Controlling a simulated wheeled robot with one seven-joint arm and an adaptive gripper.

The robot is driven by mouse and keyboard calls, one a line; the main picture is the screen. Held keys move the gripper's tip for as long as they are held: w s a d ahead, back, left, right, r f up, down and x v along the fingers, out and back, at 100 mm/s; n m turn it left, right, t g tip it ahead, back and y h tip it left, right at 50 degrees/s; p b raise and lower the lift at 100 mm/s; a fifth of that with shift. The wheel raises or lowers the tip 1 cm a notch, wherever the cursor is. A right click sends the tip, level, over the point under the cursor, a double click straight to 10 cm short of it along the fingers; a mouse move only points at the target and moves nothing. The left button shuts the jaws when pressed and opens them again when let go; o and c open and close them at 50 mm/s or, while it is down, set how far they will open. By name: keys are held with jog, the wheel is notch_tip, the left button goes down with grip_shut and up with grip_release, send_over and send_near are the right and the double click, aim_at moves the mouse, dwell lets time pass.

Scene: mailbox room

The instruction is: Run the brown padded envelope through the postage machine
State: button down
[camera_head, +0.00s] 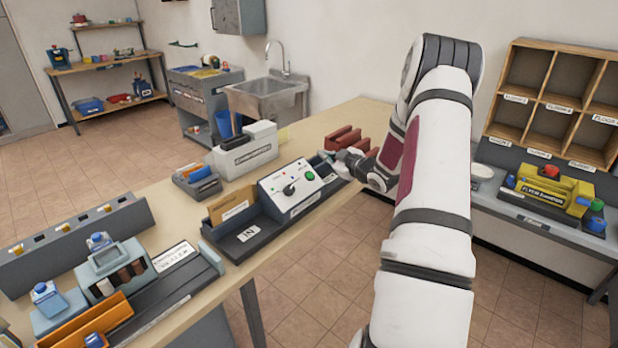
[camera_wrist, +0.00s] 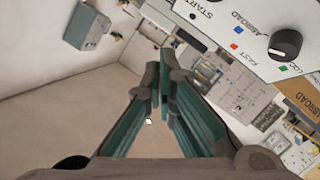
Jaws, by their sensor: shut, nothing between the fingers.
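The postage machine stands on the wooden table, with a white control box (camera_head: 290,188) over a long dark tray (camera_head: 250,240) whose left end is marked IN. The box carries a black knob (camera_head: 289,188), a green button (camera_head: 310,176) and small coloured dots. The wrist view shows the knob (camera_wrist: 285,44) and words START, FAST and ABROAD. The brown padded envelope (camera_head: 229,209) stands in the IN end; its face reads ABROAD in the wrist view (camera_wrist: 308,101). My gripper (camera_head: 332,158) is shut and empty above the tray's right end, beside the box. Its fingers (camera_wrist: 160,85) show in the wrist view.
A white labelled machine (camera_head: 246,150) and a small grey bin (camera_head: 197,181) stand behind. A reddish-brown rack (camera_head: 343,138) is close to my gripper. Another machine (camera_head: 120,268) fills the table's near left. Wooden pigeonholes (camera_head: 548,148) and a yellow machine (camera_head: 550,190) are at right.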

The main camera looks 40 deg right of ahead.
aim_at(310, 175)
jog(key=shift+f, duration=0.1)
jog(key=shift+w+a+f+b, duration=0.1)
jog(key=shift+w+f+b, duration=0.85)
jog(key=shift+f, duration=0.25)
jog(key=shift+w+f+b, duration=0.7)
jog(key=shift+f+b, duration=0.3)
jog(key=shift+f, duration=0.15)
jog(key=shift+w+a+f+b, duration=0.1)
jog(key=shift+w+f+b, duration=0.85)
jog(key=shift+f, duration=0.25)
jog(key=shift+w+f, duration=0.1)
jog(key=shift+f, duration=0.2)
